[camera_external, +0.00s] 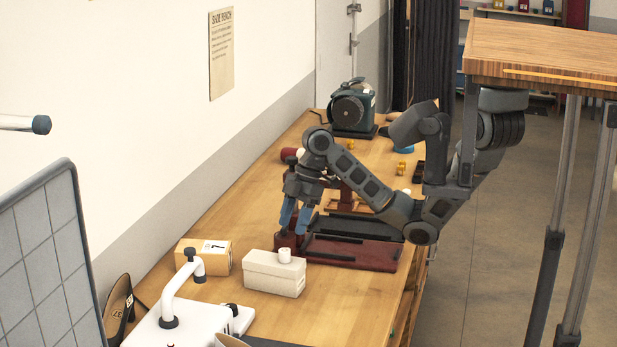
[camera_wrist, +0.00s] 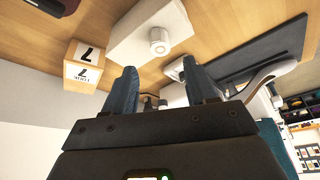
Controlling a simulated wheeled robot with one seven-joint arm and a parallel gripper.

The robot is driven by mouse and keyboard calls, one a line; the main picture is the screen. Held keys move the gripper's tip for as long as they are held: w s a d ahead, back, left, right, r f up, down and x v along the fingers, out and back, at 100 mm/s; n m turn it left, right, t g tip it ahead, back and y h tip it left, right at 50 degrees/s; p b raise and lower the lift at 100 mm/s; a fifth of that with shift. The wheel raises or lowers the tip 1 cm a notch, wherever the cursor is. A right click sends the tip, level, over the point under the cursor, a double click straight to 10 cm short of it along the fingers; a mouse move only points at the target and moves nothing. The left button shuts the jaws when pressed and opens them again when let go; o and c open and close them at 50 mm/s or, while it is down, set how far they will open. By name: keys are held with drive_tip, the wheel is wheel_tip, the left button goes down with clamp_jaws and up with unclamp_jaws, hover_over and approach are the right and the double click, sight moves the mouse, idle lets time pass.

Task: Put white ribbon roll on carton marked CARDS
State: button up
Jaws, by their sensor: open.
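A small white roll (camera_external: 284,256), which looks like the ribbon roll, stands on the lid of a white lidded box (camera_external: 262,278). In the wrist view the roll (camera_wrist: 159,41) shows a round end with a hole, on the pale box (camera_wrist: 132,32). A tan carton (camera_external: 216,256) sits left of that box; in the wrist view the carton (camera_wrist: 82,77) has a label with a 7. I cannot read CARDS on either. My gripper (camera_external: 294,228) is open with blue fingers pointing down, behind the white box. In the wrist view nothing is between its fingertips (camera_wrist: 160,78).
A dark red base (camera_external: 368,254) with black bars lies beside and right of my gripper. A white machine (camera_external: 180,325) with a bent arm stands in front. A dark green machine (camera_external: 352,108) is at the far end. The bench (camera_external: 335,303) is clear right of the white box.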

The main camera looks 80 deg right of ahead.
drive_tip(key=v, duration=0.5)
drive_tip(key=w+a+f+m+t+y, duration=0.25)
drive_tip(key=a+m+t+y, duration=0.2)
drive_tip(key=a, duration=0.85)
drive_tip(key=s+a+f+m+t, duration=0.3)
drive_tip(key=s+f+m+t, duration=0.1)
drive_tip(key=s+m+t, duration=0.15)
drive_tip(key=s+d+f+m+t+h, duration=0.1)
drive_tip(key=s+d+f+m+h, duration=0.15)
drive_tip(key=s, duration=0.65)
drive_tip(key=s+d+f+m+h, duration=0.2)
drive_tip(key=s+d+f+h, duration=0.15)
drive_tip(key=s, duration=0.55)
drive_tip(key=s+d+r+n, duration=0.1)
drive_tip(key=s+d, duration=0.1)
drive_tip(key=s, duration=0.2)
drive_tip(key=s+d+r+n+t+h, duration=0.1)
drive_tip(key=s+d+r, duration=0.1)
drive_tip(key=s, duration=0.3)
drive_tip(key=s+d+r+n+h, duration=0.1)
drive_tip(key=s+d+r, duration=0.1)
drive_tip(key=s, duration=0.3)
drive_tip(key=shift+d, duration=0.4)
